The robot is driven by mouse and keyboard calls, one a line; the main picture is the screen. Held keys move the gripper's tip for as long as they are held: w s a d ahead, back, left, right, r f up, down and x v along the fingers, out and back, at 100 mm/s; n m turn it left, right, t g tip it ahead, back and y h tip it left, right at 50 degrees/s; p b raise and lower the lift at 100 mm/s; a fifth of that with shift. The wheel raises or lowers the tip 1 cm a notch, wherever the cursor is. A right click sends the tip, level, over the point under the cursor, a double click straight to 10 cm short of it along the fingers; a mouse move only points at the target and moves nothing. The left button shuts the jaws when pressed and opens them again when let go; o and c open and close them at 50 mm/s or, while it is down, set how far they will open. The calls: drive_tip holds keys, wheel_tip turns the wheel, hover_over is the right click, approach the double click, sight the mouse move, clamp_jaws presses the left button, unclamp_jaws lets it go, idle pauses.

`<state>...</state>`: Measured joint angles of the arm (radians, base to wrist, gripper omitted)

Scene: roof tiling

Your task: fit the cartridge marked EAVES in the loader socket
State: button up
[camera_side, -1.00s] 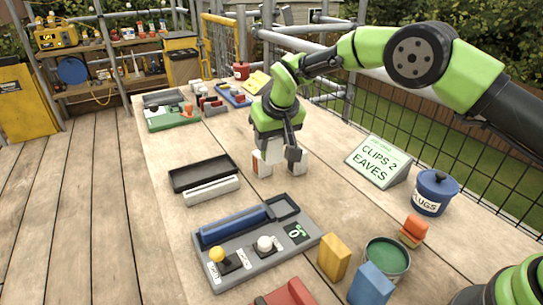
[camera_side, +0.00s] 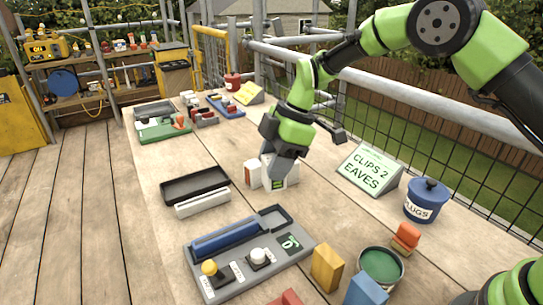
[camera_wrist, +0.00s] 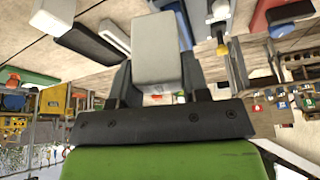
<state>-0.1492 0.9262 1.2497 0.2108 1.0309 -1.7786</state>
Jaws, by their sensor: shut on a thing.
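My gripper (camera_side: 280,172) is low over the bench in the side view, shut on a white cartridge (camera_wrist: 157,50), which shows between its fingers in the wrist view. No marking on it can be read. Another white block with a red stripe (camera_side: 252,174) stands just left of the gripper. The grey loader (camera_side: 222,292) lies nearer the camera, with a blue bar (camera_side: 228,238), a square dark-framed recess (camera_side: 275,217), a yellow knob, a white knob and a green display. I cannot tell which recess is the socket.
A black tray (camera_side: 195,185) and a white bar (camera_side: 203,202) lie left of the gripper. A blue PLUGS pot (camera_side: 426,201), a green tin (camera_side: 380,266), a yellow block (camera_side: 327,267) and a blue block (camera_side: 366,292) stand at right. Bench between gripper and loader is clear.

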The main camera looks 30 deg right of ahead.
sight(277, 189)
drive_tip(key=shift+s+a+r+n+g, duration=0.2)
drive_tip(key=shift+s+n+g, duration=0.2)
drive_tip(key=shift+n, duration=0.6)
drive_tip(key=shift+s+f, duration=0.1)
drive_tip(key=shift+f, duration=3.7)
drive_tip(key=shift+f, duration=0.55)
drive_tip(key=o, duration=1)
drive_tip(key=shift+r, duration=3.5)
